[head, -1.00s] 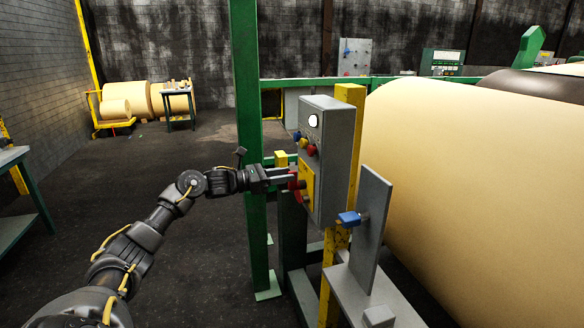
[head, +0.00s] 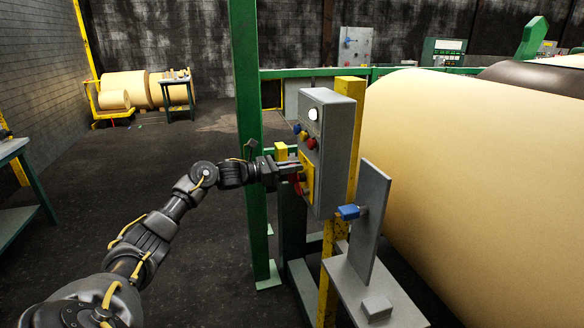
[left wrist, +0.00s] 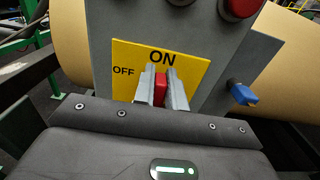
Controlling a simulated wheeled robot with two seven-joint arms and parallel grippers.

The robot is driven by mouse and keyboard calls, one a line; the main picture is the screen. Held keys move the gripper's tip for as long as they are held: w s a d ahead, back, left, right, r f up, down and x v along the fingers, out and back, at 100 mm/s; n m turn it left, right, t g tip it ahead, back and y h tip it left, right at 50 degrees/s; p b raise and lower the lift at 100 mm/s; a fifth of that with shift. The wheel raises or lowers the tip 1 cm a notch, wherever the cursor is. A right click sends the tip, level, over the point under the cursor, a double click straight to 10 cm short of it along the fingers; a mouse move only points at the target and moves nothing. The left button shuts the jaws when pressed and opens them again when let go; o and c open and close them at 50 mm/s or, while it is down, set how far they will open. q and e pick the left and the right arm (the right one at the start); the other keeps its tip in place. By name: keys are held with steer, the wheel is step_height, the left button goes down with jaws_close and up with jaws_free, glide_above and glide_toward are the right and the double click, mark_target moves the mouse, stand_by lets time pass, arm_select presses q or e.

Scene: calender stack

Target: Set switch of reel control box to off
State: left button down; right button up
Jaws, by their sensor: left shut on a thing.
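The reel control box (head: 329,150) is a grey upright box with a white lamp and several coloured buttons on its front. Low on its front is a yellow plate (head: 307,180), marked ON at the top and OFF at the left in the left wrist view (left wrist: 124,91). A red switch handle (left wrist: 160,90) on the plate points up toward ON. My left gripper (head: 293,178) is at the plate, its two fingers on either side of the red handle, shut on it. The switch's base is hidden behind the gripper. My right gripper is not in view.
A blue handle (head: 349,212) on a grey upright plate (head: 370,225) stands right of the box. A large tan paper roll (head: 470,180) fills the right side. A green post (head: 246,130) stands behind my left wrist. Open floor lies to the left.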

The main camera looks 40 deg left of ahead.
arm_select(q)
steer(key=shift+w+a+f+n+b, duration=0.1)
steer(key=shift+a+f+n+b, duration=0.1)
steer(key=shift+n+b, duration=0.5)
steer(key=shift+w+a+f+n+b, duration=0.45)
steer(key=shift+n+b, duration=0.45)
steer(key=shift+n, duration=1.85)
steer(key=shift+w+a+f+n+b, duration=0.3)
steer(key=shift+a+f+n+b, duration=0.45)
steer(key=shift+n, duration=2.05)
steer(key=shift+w+a+f+n+b, duration=0.35)
steer(key=shift+f+n+b, duration=0.5)
steer(key=shift+n, duration=1.9)
steer(key=shift+r, duration=0.1)
steer(key=c, duration=1.5)
jaws_free()
steer(key=shift+o, duration=0.2)
